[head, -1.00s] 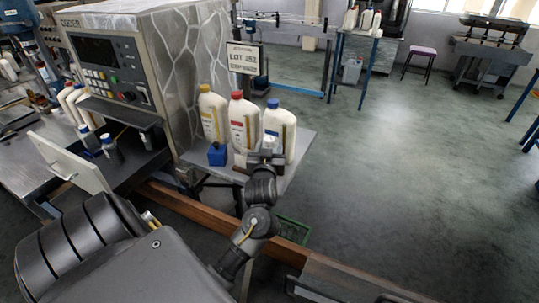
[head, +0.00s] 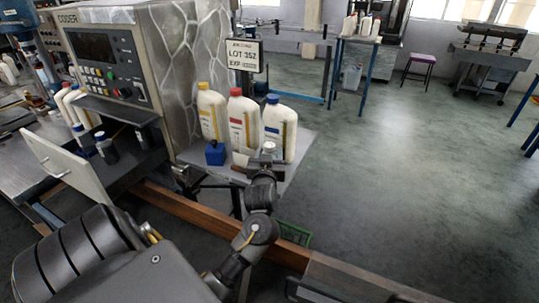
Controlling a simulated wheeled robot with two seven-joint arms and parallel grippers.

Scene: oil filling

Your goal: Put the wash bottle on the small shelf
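The small shelf (head: 305,140) is a grey top at the machine's right side. Three white bottles stand on it, with a yellow cap (head: 211,112), a red cap (head: 243,120) and a blue cap (head: 279,128). My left gripper (head: 266,156) is over the shelf's front part, before the red- and blue-capped bottles. A small pale piece shows at its tip, but I cannot tell whether it is held or part of the gripper. The fingers are too small to read. I cannot tell which thing is the wash bottle. My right gripper is not in view.
A blue block (head: 215,153) and a small white and brown piece (head: 240,160) are on the shelf left of my gripper. A lot sign (head: 243,56) stands behind the bottles. The machine (head: 110,70) rises at left. Open floor (head: 400,180) lies right.

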